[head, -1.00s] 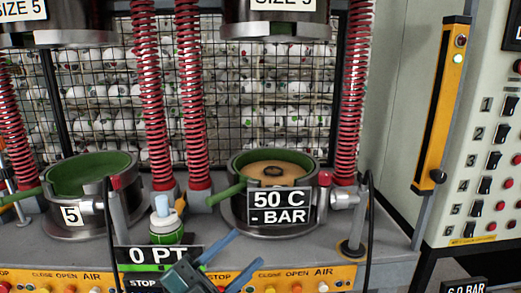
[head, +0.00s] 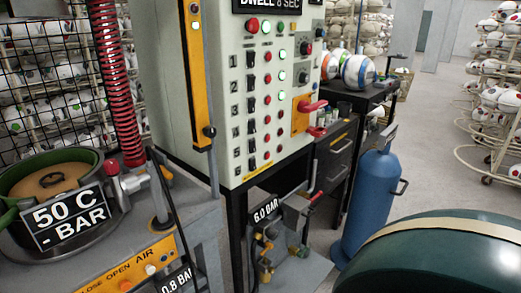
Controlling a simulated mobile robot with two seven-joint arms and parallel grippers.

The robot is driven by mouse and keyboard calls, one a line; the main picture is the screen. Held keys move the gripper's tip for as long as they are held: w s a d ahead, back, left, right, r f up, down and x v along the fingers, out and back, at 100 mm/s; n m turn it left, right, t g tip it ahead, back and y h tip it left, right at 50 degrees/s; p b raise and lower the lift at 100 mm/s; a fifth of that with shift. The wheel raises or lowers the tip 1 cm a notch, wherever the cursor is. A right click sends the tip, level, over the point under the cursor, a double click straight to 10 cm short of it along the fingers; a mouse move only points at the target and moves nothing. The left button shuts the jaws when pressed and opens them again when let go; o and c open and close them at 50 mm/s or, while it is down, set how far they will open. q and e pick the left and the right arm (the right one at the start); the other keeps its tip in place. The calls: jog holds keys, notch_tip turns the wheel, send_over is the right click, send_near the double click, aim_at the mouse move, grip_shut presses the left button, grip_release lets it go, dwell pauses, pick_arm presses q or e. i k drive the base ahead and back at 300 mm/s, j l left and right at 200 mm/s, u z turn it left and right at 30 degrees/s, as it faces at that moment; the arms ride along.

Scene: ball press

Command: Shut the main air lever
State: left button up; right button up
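A small lever with a red grip (head: 314,198) stands tilted up to the right on the pipework below the control cabinet. Brass and red valve fittings (head: 268,238) and a "6.0 BAR" sign (head: 265,214) are beside it. I cannot tell from any label which one is the main air lever. Neither of my grippers is in view.
The control cabinet (head: 222,110) stands mid-view. The press with the "50 C - BAR" sign (head: 68,217) is at left. A blue cylinder (head: 368,205) stands right of the pipework. A large dark green rounded body (head: 450,262) fills the lower right. Open floor (head: 430,150) lies beyond.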

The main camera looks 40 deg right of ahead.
aim_at(319, 193)
jog(key=z, duration=0.45)
jog(key=l+z, duration=0.1)
jog(key=z, duration=0.85)
jog(key=i+z, duration=0.1)
jog(key=z, duration=0.4)
jog(key=l+u, duration=0.15)
jog(key=u, duration=0.15)
jog(key=i+l+u, duration=0.1)
jog(key=u, duration=0.2)
jog(key=l+u, duration=0.45)
jog(key=l, duration=0.6)
jog(key=l+u, duration=0.1)
jog(key=l, duration=0.45)
jog(key=k+l+u, duration=0.1)
jog(key=l, duration=1.05)
jog(key=k+l, duration=0.15)
jog(key=l, duration=1.15)
jog(key=i+j, duration=0.35)
jog(key=i, duration=0.2)
jog(key=j+u, duration=0.05)
